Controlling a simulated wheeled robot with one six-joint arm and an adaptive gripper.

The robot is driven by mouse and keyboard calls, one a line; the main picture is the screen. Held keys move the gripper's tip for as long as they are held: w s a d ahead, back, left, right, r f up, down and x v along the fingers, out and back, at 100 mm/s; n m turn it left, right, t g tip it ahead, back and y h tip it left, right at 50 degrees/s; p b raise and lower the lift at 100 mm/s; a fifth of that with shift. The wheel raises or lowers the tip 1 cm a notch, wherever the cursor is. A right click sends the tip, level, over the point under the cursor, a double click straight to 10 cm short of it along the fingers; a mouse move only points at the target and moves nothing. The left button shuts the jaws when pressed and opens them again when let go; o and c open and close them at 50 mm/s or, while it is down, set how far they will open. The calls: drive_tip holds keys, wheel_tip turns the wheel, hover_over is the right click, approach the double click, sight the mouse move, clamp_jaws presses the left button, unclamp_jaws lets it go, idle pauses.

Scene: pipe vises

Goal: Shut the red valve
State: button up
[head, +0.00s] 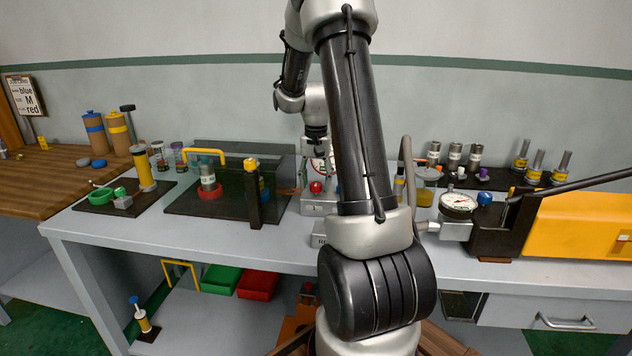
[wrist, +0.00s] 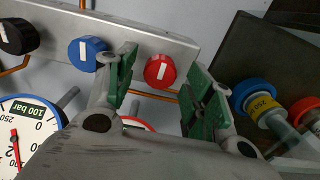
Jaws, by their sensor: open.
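The red valve is a round red knob (wrist: 160,71) with a white line on its face. It sits on a grey metal block (wrist: 130,32) at the right end of a row, and its line runs nearly upright in the wrist view. In the head view the red knob (head: 316,187) shows at the back of the bench, left of my arm. My gripper (wrist: 161,62) is open and empty. Its two green-padded fingers stand left and right of the red knob in the picture; I cannot tell how far short of it they are. The gripper (head: 317,150) hangs above the knob in the head view.
A blue knob (wrist: 86,53) is close beside the left finger, with a black knob (wrist: 17,36) farther left. A pressure gauge (wrist: 25,130) is at lower left. Blue- and red-capped cylinders (wrist: 262,105) are near the right finger. Copper pipe runs below the block.

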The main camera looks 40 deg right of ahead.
sight(316, 183)
wheel_tip(316, 183, up, 12)
drive_tip(key=shift+f, duration=0.2)
idle(0.6)
drive_tip(key=s+a+r+n+t, duration=0.2)
drive_tip(key=s+a+n, duration=0.3)
drive_tip(key=s+a, duration=0.4)
drive_tip(key=s+a+r+n+t, duration=0.2)
drive_tip(key=s+a+n, duration=0.2)
drive_tip(key=s+a, duration=0.5)
drive_tip(key=shift+s+a+r+n, duration=0.2)
drive_tip(key=shift+s+n, duration=0.2)
drive_tip(key=shift+s, duration=1.95)
